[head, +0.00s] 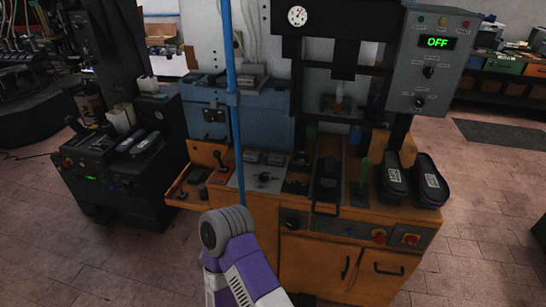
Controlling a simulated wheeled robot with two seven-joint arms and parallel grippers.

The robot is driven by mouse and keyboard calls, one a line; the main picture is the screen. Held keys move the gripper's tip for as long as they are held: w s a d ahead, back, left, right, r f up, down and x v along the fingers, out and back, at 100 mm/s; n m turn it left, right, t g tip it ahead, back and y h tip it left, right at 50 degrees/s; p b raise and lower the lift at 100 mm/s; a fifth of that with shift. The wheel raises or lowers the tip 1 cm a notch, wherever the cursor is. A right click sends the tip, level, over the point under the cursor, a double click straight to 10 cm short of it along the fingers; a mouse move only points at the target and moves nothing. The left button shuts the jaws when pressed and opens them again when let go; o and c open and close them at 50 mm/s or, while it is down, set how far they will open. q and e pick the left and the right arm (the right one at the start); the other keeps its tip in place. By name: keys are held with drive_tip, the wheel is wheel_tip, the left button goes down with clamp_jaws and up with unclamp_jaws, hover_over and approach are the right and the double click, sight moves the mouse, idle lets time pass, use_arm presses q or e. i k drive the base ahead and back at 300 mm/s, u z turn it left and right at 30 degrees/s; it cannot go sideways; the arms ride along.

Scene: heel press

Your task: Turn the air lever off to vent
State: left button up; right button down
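A blue upright air line (230,50) runs down in front of the heel press (300,195), with a fitting partway down. I cannot tell for sure which part is the air lever. A small dark lever (219,160) stands over the open orange tray at the bench's left, and a green upright handle (363,170) stands right of the middle. A purple and white arm of mine with a grey ribbed joint rises from the bottom centre, in front of the bench. Neither gripper can be seen.
A control box (434,60) at upper right shows a green OFF, and a round gauge (297,16) is at the top. Two dark shoe-shaped pieces lie on the bench's right end (411,180). A dark machine (120,165) stands left. Open brick floor (490,210) lies right.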

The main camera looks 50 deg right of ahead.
sight(217, 154)
drive_tip(key=z, duration=0.6)
drive_tip(key=i, duration=0.5)
drive_tip(key=z, duration=0.5)
